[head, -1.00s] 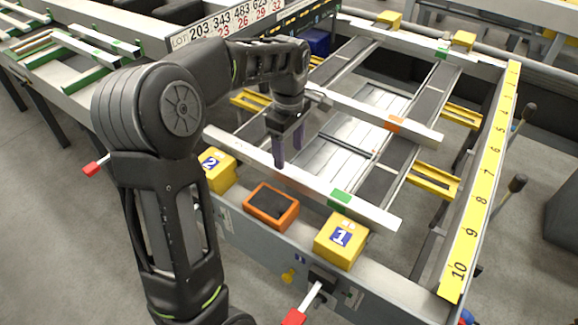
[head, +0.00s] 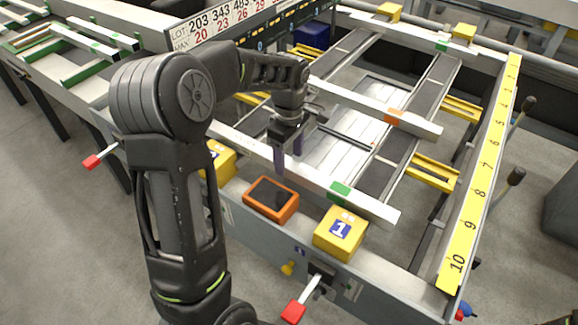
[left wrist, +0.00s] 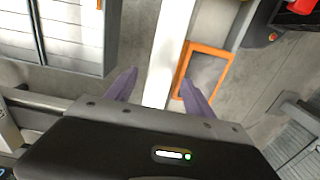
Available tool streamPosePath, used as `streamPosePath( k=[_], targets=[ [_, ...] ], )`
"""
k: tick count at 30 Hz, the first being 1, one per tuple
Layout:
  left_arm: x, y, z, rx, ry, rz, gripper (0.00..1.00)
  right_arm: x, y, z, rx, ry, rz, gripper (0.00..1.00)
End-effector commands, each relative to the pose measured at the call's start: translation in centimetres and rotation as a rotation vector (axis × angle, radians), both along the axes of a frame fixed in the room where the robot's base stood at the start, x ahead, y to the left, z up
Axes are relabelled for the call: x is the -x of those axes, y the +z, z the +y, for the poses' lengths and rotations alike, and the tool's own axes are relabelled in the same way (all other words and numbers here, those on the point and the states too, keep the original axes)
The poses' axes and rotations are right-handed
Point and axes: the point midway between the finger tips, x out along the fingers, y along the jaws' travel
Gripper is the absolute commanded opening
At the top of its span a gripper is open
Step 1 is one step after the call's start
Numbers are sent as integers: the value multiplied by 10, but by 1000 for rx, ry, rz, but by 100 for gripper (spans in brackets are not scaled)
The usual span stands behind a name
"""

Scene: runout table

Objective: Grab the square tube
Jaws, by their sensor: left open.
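Pale square tubes lie across the runout frame. The nearest one, with a green tag, shows in the head view (head: 366,204) and runs between my fingers in the left wrist view (left wrist: 165,50). A second tube with an orange tag (head: 418,126) lies behind it, and another with a green tag (head: 462,54) is at the far end. My left gripper (head: 289,158) is open, pointing down at the nearest tube, with its purple fingers on either side of it; they also show in the left wrist view (left wrist: 158,92). I cannot tell how far down they reach. My right gripper is not in view.
An orange-framed device (head: 271,199) sits between yellow block 1 (head: 340,234) and yellow block 2 (head: 220,160), close in front of the nearest tube. A yellow numbered scale (head: 482,180) edges the right side. A red-tipped lever (head: 306,298) sticks out in front.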

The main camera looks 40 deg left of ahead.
Motion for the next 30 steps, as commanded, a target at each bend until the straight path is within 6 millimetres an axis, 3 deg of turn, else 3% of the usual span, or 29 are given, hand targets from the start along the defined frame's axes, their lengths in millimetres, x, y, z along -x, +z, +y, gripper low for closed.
streamPosePath(
  k=[6, 24, 30],
  targets=[
    [0, -24, 0, 0, 0, 1, 62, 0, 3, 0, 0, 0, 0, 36],
    [0, -25, 0, 0, 0, 0, 62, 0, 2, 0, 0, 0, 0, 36],
    [0, -25, 0, 0, 0, 0, 45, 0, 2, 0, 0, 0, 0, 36]
  ],
)
